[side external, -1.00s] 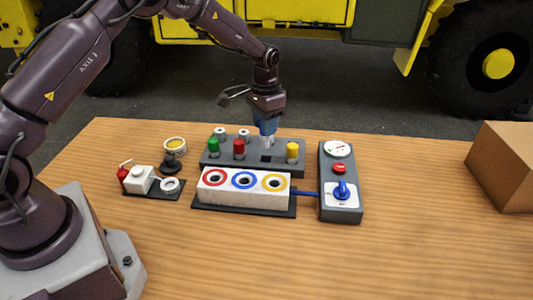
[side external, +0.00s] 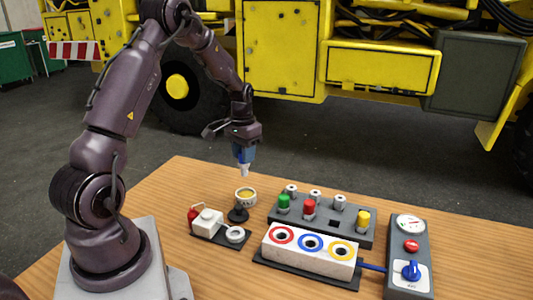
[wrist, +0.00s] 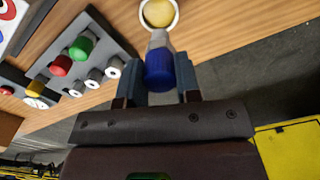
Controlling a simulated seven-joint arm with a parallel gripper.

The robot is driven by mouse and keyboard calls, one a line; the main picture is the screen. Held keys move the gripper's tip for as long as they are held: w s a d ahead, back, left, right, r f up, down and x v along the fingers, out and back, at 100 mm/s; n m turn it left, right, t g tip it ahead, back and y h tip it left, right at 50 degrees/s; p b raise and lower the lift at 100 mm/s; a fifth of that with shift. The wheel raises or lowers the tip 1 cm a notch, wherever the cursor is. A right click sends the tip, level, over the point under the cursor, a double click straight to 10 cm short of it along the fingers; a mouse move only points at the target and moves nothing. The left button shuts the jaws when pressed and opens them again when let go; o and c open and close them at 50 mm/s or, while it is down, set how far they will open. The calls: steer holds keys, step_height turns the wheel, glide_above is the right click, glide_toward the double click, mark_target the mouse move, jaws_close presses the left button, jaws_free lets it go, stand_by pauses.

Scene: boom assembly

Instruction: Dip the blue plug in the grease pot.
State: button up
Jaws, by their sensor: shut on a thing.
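My gripper (side external: 241,149) is shut on the blue plug (side external: 243,156), whose pale tip points down. In the wrist view the blue plug (wrist: 159,70) sits between the two fingers of my gripper (wrist: 158,80). The plug hangs above the pot, with a visible gap between tip and rim in the side view. In the wrist view the grease pot (wrist: 159,12) lies just beyond the plug's tip, partly cut off by the top edge.
A grey rack (side external: 330,221) holds green, red and yellow plugs and has one empty square slot. A white block (side external: 310,248) with red, blue and yellow rings stands in front. A gauge box (side external: 408,255) is at right. A small tray (side external: 217,228) with a red-and-white item sits beside the pot.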

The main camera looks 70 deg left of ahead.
mark_target(245, 175)
steer(key=shift+d+f, duration=0.1)
steer(key=shift+f, duration=2.35)
steer(key=shift+f, duration=0.95)
steer(key=shift+f, duration=0.75)
steer(key=shift+f, duration=0.1)
steer(key=shift+r, duration=3.05)
